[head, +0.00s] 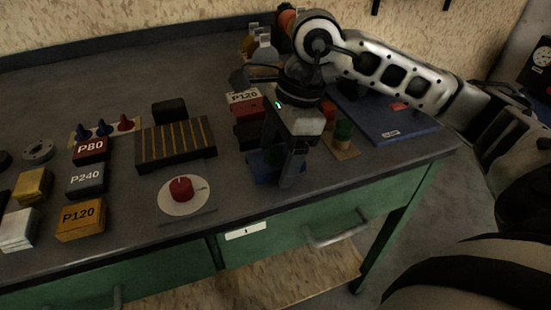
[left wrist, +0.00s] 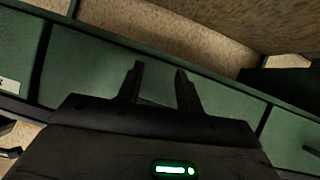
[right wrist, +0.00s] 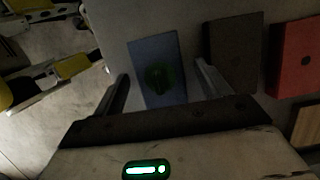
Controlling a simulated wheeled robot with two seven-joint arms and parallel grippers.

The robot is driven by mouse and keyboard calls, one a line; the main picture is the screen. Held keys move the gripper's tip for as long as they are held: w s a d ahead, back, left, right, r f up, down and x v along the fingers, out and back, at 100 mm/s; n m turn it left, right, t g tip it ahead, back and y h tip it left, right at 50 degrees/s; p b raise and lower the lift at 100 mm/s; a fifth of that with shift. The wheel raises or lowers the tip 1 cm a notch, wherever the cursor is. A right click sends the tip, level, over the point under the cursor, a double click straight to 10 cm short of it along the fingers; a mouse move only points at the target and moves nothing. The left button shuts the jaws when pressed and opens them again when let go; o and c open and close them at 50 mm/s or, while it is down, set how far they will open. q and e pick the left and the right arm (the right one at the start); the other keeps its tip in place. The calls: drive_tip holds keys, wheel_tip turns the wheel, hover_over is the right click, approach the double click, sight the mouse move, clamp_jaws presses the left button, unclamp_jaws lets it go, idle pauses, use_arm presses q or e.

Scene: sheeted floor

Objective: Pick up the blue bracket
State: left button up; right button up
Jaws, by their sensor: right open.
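The blue bracket (head: 261,164) lies on the grey bench top near its front edge, partly hidden behind my right gripper (head: 281,170). In the right wrist view the blue bracket (right wrist: 150,53) is a flat blue rectangle with a dark green round patch. It appears between the two spread fingers of my right gripper (right wrist: 161,72). That gripper is open and points down over the bracket; contact cannot be told. My left gripper (left wrist: 159,70) shows only in its own wrist view, open and empty in front of the green drawer fronts.
A dark block (right wrist: 235,48) and a red block (right wrist: 297,58) lie right beside the bracket in the right wrist view. A red knob on a white disc (head: 182,188) is to the left. A blue board (head: 380,118) lies to the right. The drawer handle (head: 334,236) sticks out below.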

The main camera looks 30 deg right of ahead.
drive_tip(key=shift+f, duration=0.15)
drive_tip(key=c, duration=1.2)
drive_tip(key=shift+c, duration=0.2)
